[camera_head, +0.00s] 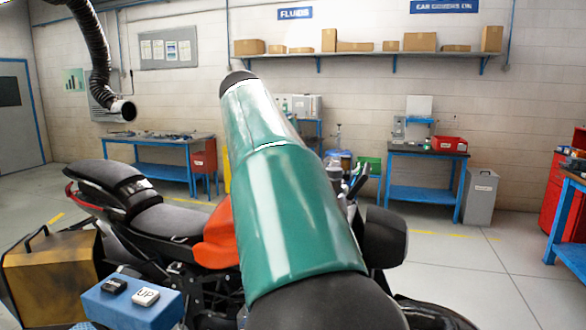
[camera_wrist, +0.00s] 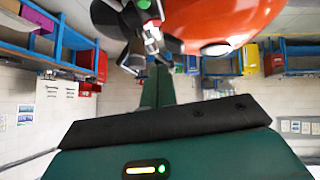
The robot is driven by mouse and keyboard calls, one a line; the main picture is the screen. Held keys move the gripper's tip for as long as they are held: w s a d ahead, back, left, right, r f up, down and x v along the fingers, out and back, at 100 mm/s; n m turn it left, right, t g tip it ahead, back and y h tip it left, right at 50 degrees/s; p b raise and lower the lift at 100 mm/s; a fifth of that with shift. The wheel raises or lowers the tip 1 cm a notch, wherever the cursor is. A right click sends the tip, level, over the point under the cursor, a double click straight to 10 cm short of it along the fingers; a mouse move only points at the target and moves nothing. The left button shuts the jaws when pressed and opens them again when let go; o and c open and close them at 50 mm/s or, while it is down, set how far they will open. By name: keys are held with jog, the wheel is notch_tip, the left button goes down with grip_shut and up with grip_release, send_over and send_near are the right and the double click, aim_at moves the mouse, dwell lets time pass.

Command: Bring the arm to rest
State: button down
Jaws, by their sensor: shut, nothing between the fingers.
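My gripper (camera_wrist: 157,70) shows in the wrist view, where the room appears upside down. Its two narrow green fingers are shut together with nothing between them. They reach up the picture from a black plate and a green housing with a lit bar. The motorcycle's orange body (camera_wrist: 218,22) and dark handlebar parts fill the top of that view, close to the fingertips in the picture; I cannot tell the gap. In the head view my green arm link rises across the middle, in front of the motorcycle (camera_head: 168,221). My gripper cannot be made out there.
A brown case (camera_head: 50,275) and a blue block with an "UP" button (camera_head: 146,296) stand at lower left. A hose (camera_head: 98,50) hangs at upper left. Blue benches (camera_head: 418,192) line the back wall, beside a grey bin (camera_head: 481,197). Floor at right is clear.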

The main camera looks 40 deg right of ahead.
jog(key=shift+a+r, duration=0.4)
jog(key=shift+a, duration=0.1)
jog(key=shift+w+f, duration=0.1)
